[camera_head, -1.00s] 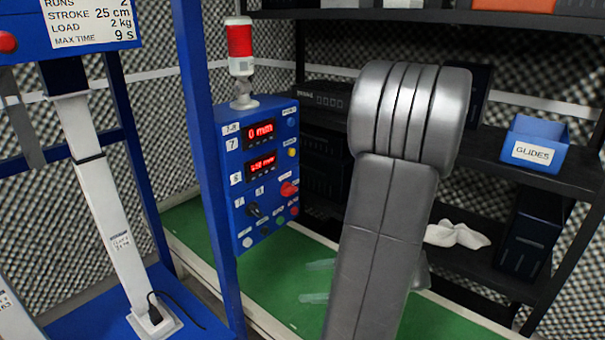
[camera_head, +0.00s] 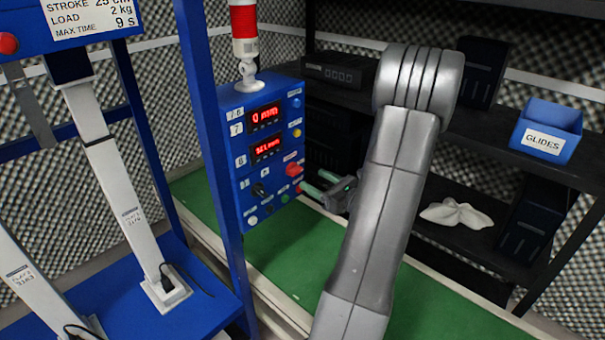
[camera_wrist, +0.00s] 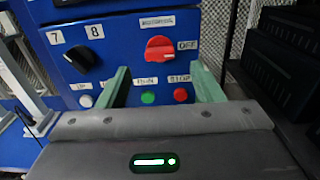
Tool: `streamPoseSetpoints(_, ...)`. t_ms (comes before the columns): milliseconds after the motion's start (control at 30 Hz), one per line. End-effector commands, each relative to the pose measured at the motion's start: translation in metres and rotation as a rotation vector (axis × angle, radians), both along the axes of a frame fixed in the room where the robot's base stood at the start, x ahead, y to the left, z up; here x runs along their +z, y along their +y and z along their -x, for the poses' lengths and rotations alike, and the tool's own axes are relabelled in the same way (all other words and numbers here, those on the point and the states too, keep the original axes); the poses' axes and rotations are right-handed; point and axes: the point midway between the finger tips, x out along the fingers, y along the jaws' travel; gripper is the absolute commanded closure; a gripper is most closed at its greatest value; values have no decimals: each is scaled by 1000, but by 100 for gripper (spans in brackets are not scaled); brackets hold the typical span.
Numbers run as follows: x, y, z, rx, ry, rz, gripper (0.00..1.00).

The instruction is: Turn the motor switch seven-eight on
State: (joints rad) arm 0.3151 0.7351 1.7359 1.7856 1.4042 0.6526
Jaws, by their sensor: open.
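A blue control box (camera_head: 240,200) shows a red rotary switch (camera_head: 292,169). In the wrist view the red switch (camera_wrist: 158,48) has its handle lying roughly sideways, with an OFF label on its right; the label above is too small to read. A black knob (camera_wrist: 82,58) sits to its left under the labels 7 and 8. My gripper (camera_head: 314,182) is open and empty, its two pale green fingers pointing at the box. In the wrist view my gripper (camera_wrist: 161,72) has its fingertips spread below and either side of the red switch, apparently not touching it.
A green RUN button (camera_wrist: 148,97) and a red STOP button (camera_wrist: 181,95) lie between the fingers in the wrist view. A red and white beacon (camera_head: 244,40) stands on the box. A blue frame post (camera_head: 212,150) is at its left. Shelves with a blue GLIDES bin (camera_head: 547,130) stand right.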

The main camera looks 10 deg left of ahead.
Motion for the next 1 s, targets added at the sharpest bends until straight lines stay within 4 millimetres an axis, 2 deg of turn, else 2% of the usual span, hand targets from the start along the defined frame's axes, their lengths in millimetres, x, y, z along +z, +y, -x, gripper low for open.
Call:
streamPoseSetpoints(100,0,20,-12,5,1,1,40)
streamPoseSetpoints(300,0,41,-26,3,1,0,40)
streamPoseSetpoints(733,0,48,-32,0,1,1,40)
streamPoseSetpoints(933,0,48,-31,0,1,1,79)
streamPoseSetpoints(967,0,48,-31,1,1,1,85)
streamPoseSetpoints(1000,0,48,-31,1,1,1,85)
